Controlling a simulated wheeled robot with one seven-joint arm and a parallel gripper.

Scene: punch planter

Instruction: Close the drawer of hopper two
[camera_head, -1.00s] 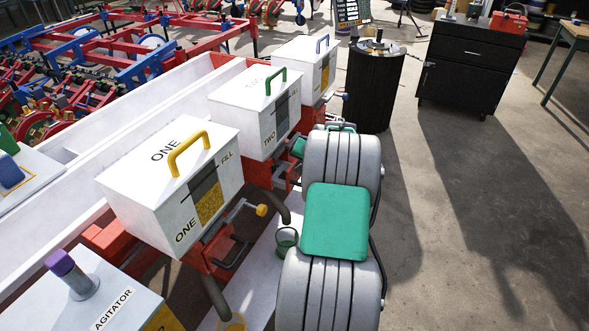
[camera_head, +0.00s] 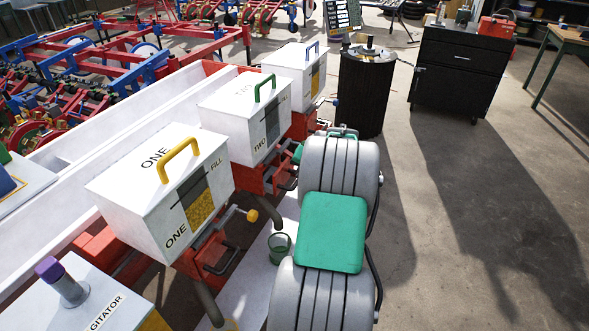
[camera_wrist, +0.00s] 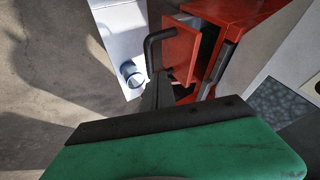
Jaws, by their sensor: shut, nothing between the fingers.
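Hopper two (camera_head: 247,118) is a white box with a green handle on its lid, behind hopper one in the head view. In the wrist view a red drawer (camera_wrist: 181,55) with a black bar handle (camera_wrist: 150,46) stands partly open from its red housing (camera_wrist: 232,12). A dark gap shows behind its front. My gripper (camera_wrist: 157,90) is shut and empty, its dark fingers close to the drawer front's lower edge. I cannot tell whether they touch it.
Hopper one (camera_head: 150,205), with a yellow handle, stands nearer, and its yellow-knobbed crank (camera_head: 250,215) sticks out. A green cup (camera_head: 279,248) stands on the white board (camera_head: 243,285). A round cup-like thing (camera_wrist: 132,74) shows beside the drawer.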

